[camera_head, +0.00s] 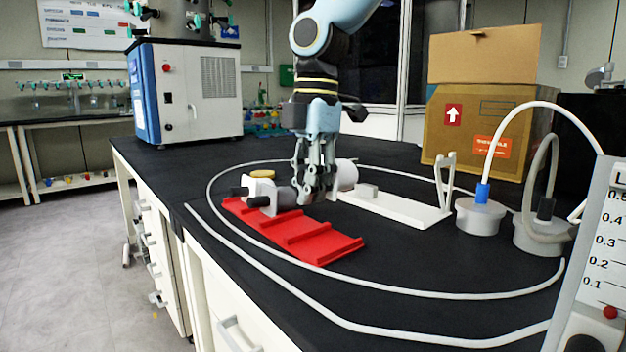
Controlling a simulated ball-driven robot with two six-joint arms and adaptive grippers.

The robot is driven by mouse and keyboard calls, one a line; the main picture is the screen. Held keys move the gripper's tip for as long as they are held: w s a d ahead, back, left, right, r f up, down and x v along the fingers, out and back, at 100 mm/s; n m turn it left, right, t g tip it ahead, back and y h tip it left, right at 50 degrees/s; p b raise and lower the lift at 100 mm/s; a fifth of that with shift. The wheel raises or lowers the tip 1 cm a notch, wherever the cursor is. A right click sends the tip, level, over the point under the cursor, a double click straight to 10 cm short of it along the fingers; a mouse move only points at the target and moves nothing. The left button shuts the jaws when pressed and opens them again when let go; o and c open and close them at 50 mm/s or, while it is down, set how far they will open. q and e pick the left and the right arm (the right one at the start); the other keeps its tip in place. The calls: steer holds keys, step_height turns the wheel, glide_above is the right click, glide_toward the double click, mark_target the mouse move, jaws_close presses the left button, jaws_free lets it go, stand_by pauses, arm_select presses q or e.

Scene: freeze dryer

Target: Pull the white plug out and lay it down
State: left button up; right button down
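My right gripper (316,188) points down over the bench, just beyond the red rack (318,247). Its fingers overlap in the view, so I cannot tell whether they are open or shut. A white cylindrical part (346,174) shows right behind the fingers and is partly hidden by them; I cannot tell if they touch it. A white and grey piece (259,188) with dark handles sits at the left end of the red rack, its right end close to the fingers. I cannot tell which white part is the plug. My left gripper is not in view.
A white stand (398,207) lies right of the gripper. Two grey round caps, one with a blue fitting (481,193), carry hoses. White tubing (420,292) loops around the front. A cardboard box (478,125) stands behind. The black bench is clear at left.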

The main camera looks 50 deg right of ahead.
mark_target(308, 252)
steer(key=shift+d+f, duration=0.1)
steer(key=shift+f, duration=0.25)
steer(key=shift+f+b, duration=0.3)
steer(key=shift+f, duration=0.05)
step_height(308, 252, down, 4)
steer(key=shift+b, duration=0.7)
steer(key=shift+f, duration=0.35)
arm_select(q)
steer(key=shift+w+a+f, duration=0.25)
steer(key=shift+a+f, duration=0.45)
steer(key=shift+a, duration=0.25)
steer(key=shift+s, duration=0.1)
arm_select(e)
steer(key=shift+f+b, duration=0.25)
steer(key=shift+b, duration=0.1)
steer(key=shift+a+f+b, duration=0.2)
steer(key=shift+f+b, duration=0.35)
steer(key=shift+f, duration=0.1)
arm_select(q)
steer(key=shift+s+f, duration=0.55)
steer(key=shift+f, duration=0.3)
